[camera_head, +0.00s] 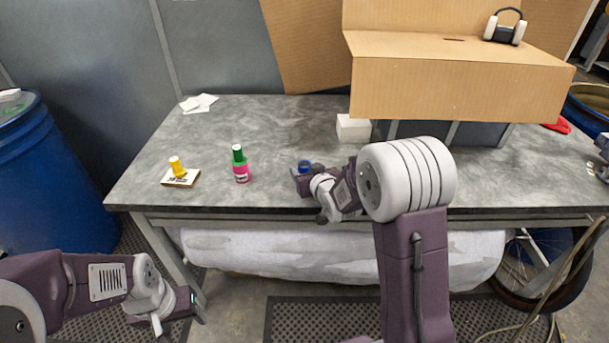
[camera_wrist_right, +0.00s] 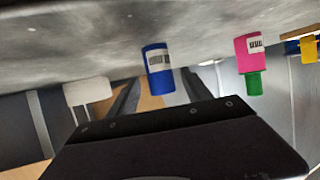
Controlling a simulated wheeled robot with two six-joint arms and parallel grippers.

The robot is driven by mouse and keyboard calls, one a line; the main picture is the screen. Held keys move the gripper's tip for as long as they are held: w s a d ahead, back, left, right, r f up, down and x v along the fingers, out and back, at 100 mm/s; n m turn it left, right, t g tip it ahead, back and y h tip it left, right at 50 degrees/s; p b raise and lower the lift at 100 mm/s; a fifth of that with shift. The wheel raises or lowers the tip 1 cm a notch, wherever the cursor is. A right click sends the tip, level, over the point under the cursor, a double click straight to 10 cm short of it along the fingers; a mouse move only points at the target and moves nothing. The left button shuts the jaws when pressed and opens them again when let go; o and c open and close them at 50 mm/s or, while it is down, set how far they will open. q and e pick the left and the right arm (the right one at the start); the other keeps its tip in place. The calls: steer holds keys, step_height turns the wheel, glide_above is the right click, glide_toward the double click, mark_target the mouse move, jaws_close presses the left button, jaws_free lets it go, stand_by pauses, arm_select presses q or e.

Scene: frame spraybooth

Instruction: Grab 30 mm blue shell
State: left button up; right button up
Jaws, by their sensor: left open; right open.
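A blue shell (camera_head: 304,166) stands on the grey table, mostly hidden by my right gripper (camera_head: 302,178) in the head view. In the right wrist view, which looks upside down, the blue shell (camera_wrist_right: 158,70) is a plain cylinder with a barcode label. It appears ahead of my right gripper, between the lines of its two dark fingers. The gripper is open, and I cannot tell whether the shell is within the fingers' reach. My left gripper (camera_head: 180,309) is open and empty, low in front of the table at the left.
A pink shell (camera_head: 241,174) with a green piece on top stands left of the blue one. A yellow piece (camera_head: 176,167) sits on a small board (camera_head: 181,178). A white block (camera_head: 353,128) and cardboard box (camera_head: 450,85) stand behind. The table's left-back area is mostly clear.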

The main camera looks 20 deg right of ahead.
mark_target(302, 165)
steer(key=x, duration=0.5)
steer(key=shift+r, duration=0.15)
steer(key=shift+s, duration=0.1)
steer(key=c, duration=0.4)
jaws_close()
step_height(302, 165, up, 10)
steer(key=p, duration=0.1)
steer(key=shift+p, duration=0.4)
